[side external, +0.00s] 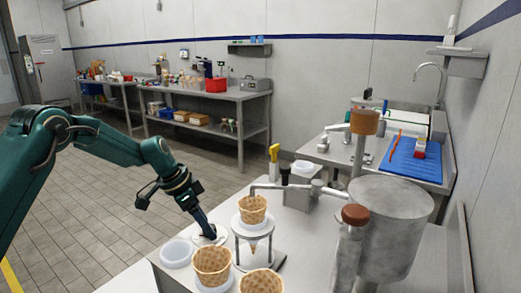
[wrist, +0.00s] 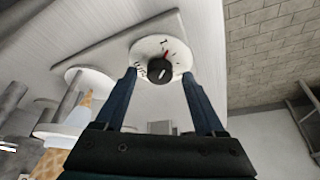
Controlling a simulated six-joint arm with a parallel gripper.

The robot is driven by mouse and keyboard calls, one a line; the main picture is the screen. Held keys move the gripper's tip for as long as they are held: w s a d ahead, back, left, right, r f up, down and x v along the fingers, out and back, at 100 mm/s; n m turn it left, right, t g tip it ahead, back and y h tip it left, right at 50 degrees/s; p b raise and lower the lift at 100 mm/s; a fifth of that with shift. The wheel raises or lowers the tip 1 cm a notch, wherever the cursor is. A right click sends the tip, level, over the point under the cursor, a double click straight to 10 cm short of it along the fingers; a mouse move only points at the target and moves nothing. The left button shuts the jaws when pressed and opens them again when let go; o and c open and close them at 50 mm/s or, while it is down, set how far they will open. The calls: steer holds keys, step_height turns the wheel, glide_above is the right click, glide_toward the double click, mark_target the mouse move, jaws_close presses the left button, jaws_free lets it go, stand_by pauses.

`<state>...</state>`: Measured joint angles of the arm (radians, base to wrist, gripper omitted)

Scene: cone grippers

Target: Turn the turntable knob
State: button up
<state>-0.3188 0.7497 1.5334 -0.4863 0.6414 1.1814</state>
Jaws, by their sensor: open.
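The turntable knob (wrist: 159,69) is a small black knob with a white mark, on a round white dial (wrist: 141,48) with black markings and a red mark. In the side view the dial (side external: 221,240) lies on the steel counter, partly hidden by my gripper (side external: 208,233). My gripper points down at the dial from above. In the wrist view my gripper (wrist: 159,75) is open, with one dark blue finger on each side of the knob and gaps showing between. I cannot tell how far the fingertips are above the dial.
A waffle cone (side external: 252,209) stands in a metal stand (side external: 278,257) just right of the dial. More cones (side external: 212,265) stand in front. A white round container (side external: 176,253) is left of the dial. A large metal drum (side external: 390,225) fills the right side.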

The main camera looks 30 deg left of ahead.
steer(key=shift+w+f, duration=0.1)
steer(key=shift+f, duration=0.15)
jaws_close()
steer(key=shift+d+n+y, duration=0.15)
steer(key=shift+n+y, duration=0.45)
steer(key=shift+n, duration=1)
jaws_free()
